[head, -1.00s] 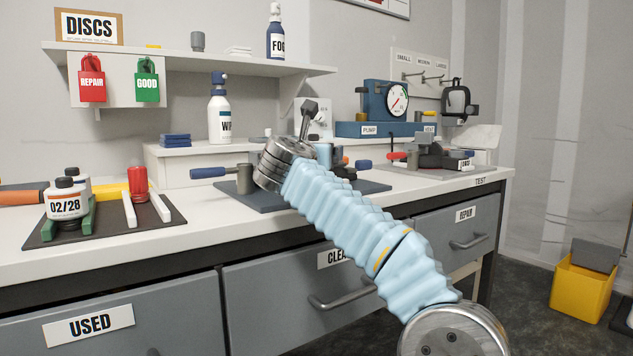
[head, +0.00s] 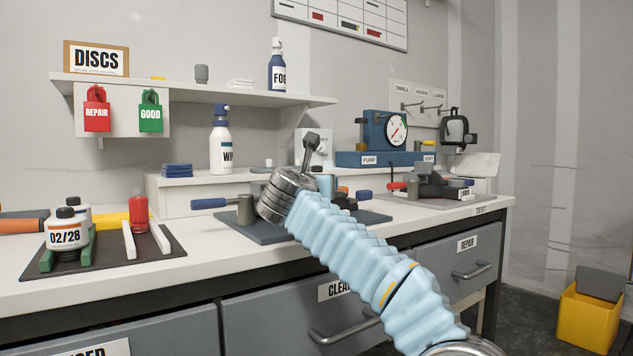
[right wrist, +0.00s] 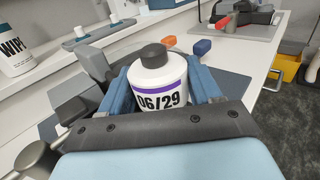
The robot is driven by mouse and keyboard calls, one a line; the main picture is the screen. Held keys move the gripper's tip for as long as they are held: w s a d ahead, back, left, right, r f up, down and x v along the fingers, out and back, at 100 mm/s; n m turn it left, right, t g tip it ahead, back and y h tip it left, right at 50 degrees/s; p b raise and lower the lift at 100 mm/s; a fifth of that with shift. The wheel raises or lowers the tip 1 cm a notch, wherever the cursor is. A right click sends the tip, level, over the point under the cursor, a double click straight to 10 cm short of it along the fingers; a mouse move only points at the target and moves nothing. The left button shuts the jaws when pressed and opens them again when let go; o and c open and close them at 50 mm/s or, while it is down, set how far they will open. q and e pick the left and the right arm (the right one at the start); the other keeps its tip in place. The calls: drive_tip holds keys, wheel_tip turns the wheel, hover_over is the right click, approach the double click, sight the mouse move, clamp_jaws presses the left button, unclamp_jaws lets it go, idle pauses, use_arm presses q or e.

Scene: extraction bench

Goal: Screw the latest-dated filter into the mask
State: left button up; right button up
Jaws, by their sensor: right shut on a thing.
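My right gripper (right wrist: 160,85) is shut on a white filter (right wrist: 160,101) with a purple band, a dark cap and the date 06/29, upright between its blue fingers in the right wrist view. In the head view my right wrist hides the gripper and this filter above the central mat. A white filter dated 02/28 (head: 66,236) stands by green supports at the left; another white filter (head: 78,210) is partly hidden behind it. Dark parts (head: 345,201) show behind my wrist, but I cannot tell whether they are the mask. My left gripper is not in view.
The central dark mat (head: 262,229) carries a blue-handled clamp (head: 209,203). A black tray (head: 160,266) is at the left. Behind are a raised shelf, a spray bottle (head: 221,150) and a pump with a gauge (head: 397,128). A test mat (head: 465,195) with dark equipment lies right.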

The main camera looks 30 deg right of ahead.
drive_tip(key=m+g+h+p, duration=0.2)
drive_tip(key=g+p, duration=0.1)
drive_tip(key=r+m+g+h+p, duration=0.1)
drive_tip(key=m+g+h+p, duration=0.1)
drive_tip(key=m+g, duration=0.1)
drive_tip(key=shift+w+a+r+p, duration=0.1)
drive_tip(key=shift+w+p, duration=0.05)
drive_tip(key=shift+p, duration=0.25)
drive_tip(key=m+g+h+p, duration=0.1)
drive_tip(key=g+p, duration=0.1)
drive_tip(key=m+g+p, duration=0.2)
drive_tip(key=g, duration=0.1)
drive_tip(key=shift+h+p, duration=0.4)
drive_tip(key=shift+f+m+g+p, duration=0.3)
drive_tip(key=shift+g, duration=0.2)
drive_tip(key=shift+f+g, duration=0.3)
drive_tip(key=o, duration=1.1)
drive_tip(key=shift+s+d, duration=0.2)
